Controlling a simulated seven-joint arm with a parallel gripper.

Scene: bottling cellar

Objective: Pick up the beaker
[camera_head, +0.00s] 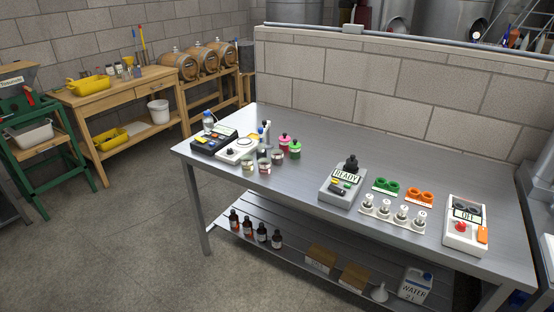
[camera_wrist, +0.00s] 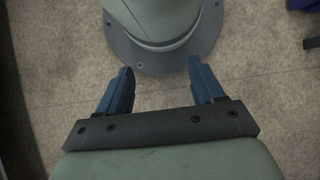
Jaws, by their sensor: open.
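Several small clear vessels stand close together on the left part of the steel table (camera_head: 330,170) in the head view. One vessel (camera_head: 248,163) is at the left, one (camera_head: 264,165) in front, and another (camera_head: 278,158) at the right. They look upright, but they are too small to tell which is the beaker. My gripper (camera_wrist: 161,68) shows only in the wrist view. Its two blue fingers are wide apart with nothing between them. It is over the floor and my own base, with no vessel in that view.
Beside the vessels are a white instrument (camera_head: 237,151), a dark instrument (camera_head: 214,140), a pink bottle (camera_head: 284,142) and a green bottle (camera_head: 295,150). A grey READY device (camera_head: 343,186) stands mid-table. The tabletop between it and the vessels is clear. A block wall (camera_head: 400,90) runs behind.

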